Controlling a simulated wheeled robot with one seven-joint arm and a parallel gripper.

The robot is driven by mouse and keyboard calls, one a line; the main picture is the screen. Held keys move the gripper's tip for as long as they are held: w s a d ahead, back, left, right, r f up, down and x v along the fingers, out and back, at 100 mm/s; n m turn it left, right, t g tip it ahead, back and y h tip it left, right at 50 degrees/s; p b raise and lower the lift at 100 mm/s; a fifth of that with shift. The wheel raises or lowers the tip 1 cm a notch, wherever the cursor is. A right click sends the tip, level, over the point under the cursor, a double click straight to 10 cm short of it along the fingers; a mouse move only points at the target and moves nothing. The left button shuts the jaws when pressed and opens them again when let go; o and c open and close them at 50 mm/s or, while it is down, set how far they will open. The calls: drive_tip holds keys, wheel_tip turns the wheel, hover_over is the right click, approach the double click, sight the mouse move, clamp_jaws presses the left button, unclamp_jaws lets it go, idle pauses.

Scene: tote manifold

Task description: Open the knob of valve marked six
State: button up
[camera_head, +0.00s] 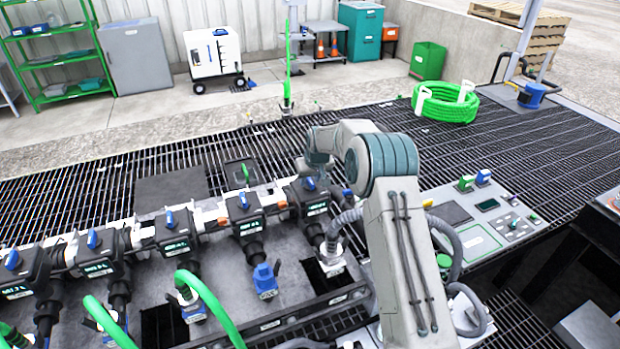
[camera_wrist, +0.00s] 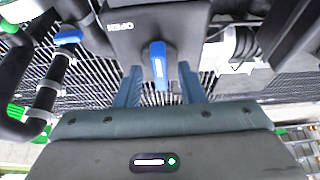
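In the head view a row of dark valve boxes with blue knobs runs along the manifold. The rightmost box (camera_head: 314,206) in the row has its blue knob (camera_head: 310,184) close under the end of my arm. The number on its small label is too small to read. In the wrist view a blue knob (camera_wrist: 159,62) stands out from a dark valve box (camera_wrist: 190,22) lettered "OPEN". My gripper (camera_wrist: 160,80) is open, one finger on each side of this knob, with gaps showing. My fingertips are hard to make out in the head view.
Green hoses (camera_head: 212,302) and a blue coupling (camera_head: 266,280) lie in front of the manifold. A control panel (camera_head: 490,222) is to the right of my arm. A coiled green hose (camera_head: 446,104) lies on the grating behind, with much of the grating clear.

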clamp_jaws()
drive_tip(key=shift+f+n+y+b, duration=0.15)
drive_tip(key=shift+n+y+b, duration=0.25)
drive_tip(key=shift+n+b, duration=0.6)
drive_tip(key=n, duration=0.2)
drive_tip(key=n+g+y+b, duration=0.1)
drive_tip(key=shift+w+d+n, duration=0.15)
drive_tip(key=shift+n, duration=0.25)
drive_tip(key=n+g, duration=0.1)
drive_tip(key=n, duration=0.1)
drive_tip(key=shift+n+y, duration=0.3)
drive_tip(key=n, duration=0.1)
drive_tip(key=n+g+p, duration=0.1)
drive_tip(key=shift+w+r+n+p, duration=0.1)
drive_tip(key=shift+r+n+p, duration=0.2)
drive_tip(key=shift+n, duration=0.1)
drive_tip(key=shift+f+n+g+p, duration=0.1)
drive_tip(key=shift+n+g+p, duration=0.7)
drive_tip(key=shift+n+p, duration=0.7)
drive_tip(key=shift+f+n, duration=0.1)
drive_tip(key=shift+n, duration=0.4)
